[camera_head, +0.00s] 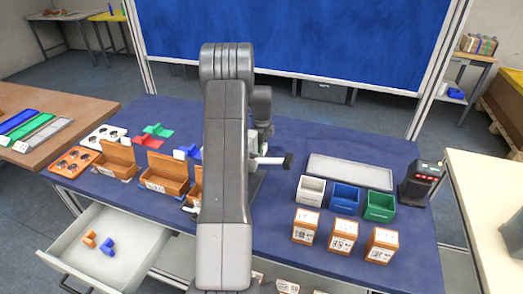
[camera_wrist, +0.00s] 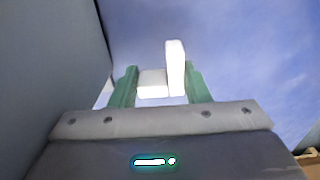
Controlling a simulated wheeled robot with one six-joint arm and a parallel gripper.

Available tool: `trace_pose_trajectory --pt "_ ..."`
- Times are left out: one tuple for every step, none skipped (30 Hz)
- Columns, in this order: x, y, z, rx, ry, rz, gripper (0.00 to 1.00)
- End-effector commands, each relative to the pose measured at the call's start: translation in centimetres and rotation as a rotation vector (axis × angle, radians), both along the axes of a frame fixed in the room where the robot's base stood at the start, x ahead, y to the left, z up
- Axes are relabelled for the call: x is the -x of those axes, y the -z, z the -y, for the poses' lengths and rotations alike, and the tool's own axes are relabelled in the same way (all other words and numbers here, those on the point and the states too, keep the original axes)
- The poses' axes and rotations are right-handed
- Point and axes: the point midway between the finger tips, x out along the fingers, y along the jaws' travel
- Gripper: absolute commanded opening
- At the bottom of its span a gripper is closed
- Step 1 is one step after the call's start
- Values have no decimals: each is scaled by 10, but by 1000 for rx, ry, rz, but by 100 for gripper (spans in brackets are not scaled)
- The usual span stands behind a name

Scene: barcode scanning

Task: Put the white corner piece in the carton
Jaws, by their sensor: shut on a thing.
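The white corner piece (camera_wrist: 174,70) is between the green fingers of my gripper (camera_wrist: 160,84) in the wrist view. My gripper is shut on it, and one arm of the piece stands up above the fingers. In the head view my arm hides most of the gripper and the piece. Open brown cartons stand in a row on the left of the blue table: one at the left (camera_head: 117,160), one in the middle (camera_head: 166,174), and a third (camera_head: 197,186) partly hidden by my arm. I cannot tell which carton is meant.
Red (camera_head: 158,131) and blue (camera_head: 187,152) pieces lie behind the cartons. White, blue and green bins (camera_head: 345,197) stand on the right, with closed labelled boxes (camera_head: 343,236) in front. A dark scanner-like device (camera_head: 419,184) stands at the right edge. An open drawer (camera_head: 130,262) holds orange and blue pieces.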

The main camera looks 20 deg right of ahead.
Motion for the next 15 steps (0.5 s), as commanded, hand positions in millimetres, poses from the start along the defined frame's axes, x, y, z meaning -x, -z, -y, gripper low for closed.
trace_pose_trajectory --pt "1 9 0 -2 0 -6 22" --pt "1 14 0 -1 0 -5 22" --pt "1 19 0 -1 0 -4 22" --pt "1 22 0 -1 0 -4 22" --pt "1 24 0 -1 0 -3 22" --pt "0 25 0 0 0 -1 22" --pt "0 25 0 -1 0 -1 22" --pt "0 25 0 0 0 0 22" --pt "0 25 0 0 0 0 22" --pt "0 25 0 -1 0 -1 22" --pt "0 25 0 -1 0 -1 22" --pt "0 26 0 -1 0 -1 22" --pt "0 27 0 -1 0 -1 22" --pt "0 28 0 -1 0 -1 22" --pt "0 29 0 -1 0 -1 22"
